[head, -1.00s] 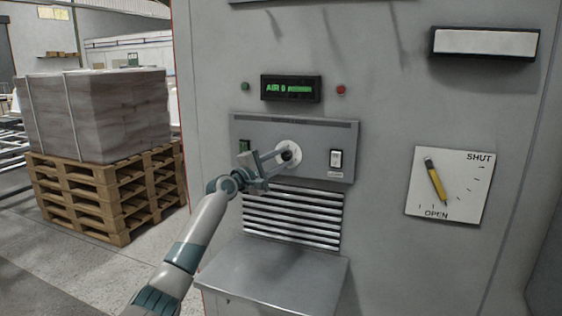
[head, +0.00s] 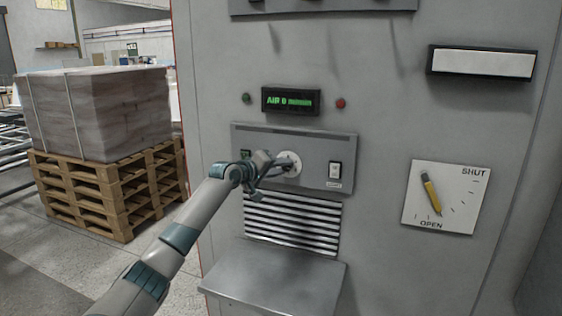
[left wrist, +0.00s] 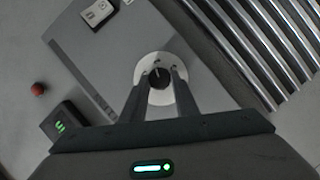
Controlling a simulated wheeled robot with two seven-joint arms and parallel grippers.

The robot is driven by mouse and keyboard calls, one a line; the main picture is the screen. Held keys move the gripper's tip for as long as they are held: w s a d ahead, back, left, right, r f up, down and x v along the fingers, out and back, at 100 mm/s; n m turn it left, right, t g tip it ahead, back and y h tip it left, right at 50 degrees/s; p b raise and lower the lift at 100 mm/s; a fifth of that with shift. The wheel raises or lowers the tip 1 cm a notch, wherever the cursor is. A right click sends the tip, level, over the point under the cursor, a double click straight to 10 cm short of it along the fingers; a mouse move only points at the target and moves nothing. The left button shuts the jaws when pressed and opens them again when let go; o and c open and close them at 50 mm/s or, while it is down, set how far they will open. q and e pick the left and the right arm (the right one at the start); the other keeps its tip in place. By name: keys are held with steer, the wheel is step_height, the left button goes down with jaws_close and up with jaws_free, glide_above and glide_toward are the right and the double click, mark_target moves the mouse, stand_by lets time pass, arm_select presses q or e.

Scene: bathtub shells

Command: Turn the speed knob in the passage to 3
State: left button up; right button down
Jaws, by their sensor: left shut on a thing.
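The speed knob is a small dark knob (left wrist: 159,91) on a round white dial (left wrist: 150,63), set in a grey panel (head: 318,159) on the machine. The dial also shows in the head view (head: 291,161), partly covered by my gripper. My left gripper (left wrist: 160,88) is shut on the knob, with one finger on each side of it. Small marks show on the dial, but I cannot read the numbers. In the head view the left gripper (head: 284,165) reaches the dial from the left. My right gripper is not in view.
A green-lit display (head: 290,101) sits above the panel, with a red button (head: 340,103) beside it. A white switch (head: 335,170) is right of the dial. Below are a louvred vent (head: 292,222) and a metal shelf (head: 275,275). A SHUT/OPEN lever plate (head: 450,205) is further right.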

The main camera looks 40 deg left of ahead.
arm_select(q)
steer(key=shift+w+d+r+m+g+y+p, duration=0.15)
steer(key=shift+m+g+y+p, duration=0.35)
steer(key=shift+m+y+p, duration=0.8)
steer(key=shift+d+f+m+g+y+p, duration=0.1)
steer(key=shift+d+m+g+y+p, duration=0.3)
steer(key=shift+m+p, duration=1.55)
steer(key=shift+w+d+r+m+g+y+p, duration=0.1)
steer(key=shift+m+g+y+p, duration=0.5)
steer(key=shift+m+y+p, duration=0.75)
steer(key=shift+s+m, duration=0.1)
steer(key=shift+m, duration=0.2)
steer(key=o, duration=1.1)
steer(key=shift+a, duration=0.1)
steer(key=shift+c, duration=0.2)
steer(key=shift+r, duration=0.1)
steer(key=b+v, duration=0.5)
steer(key=v, duration=1.2)
steer(key=shift+s, duration=0.15)
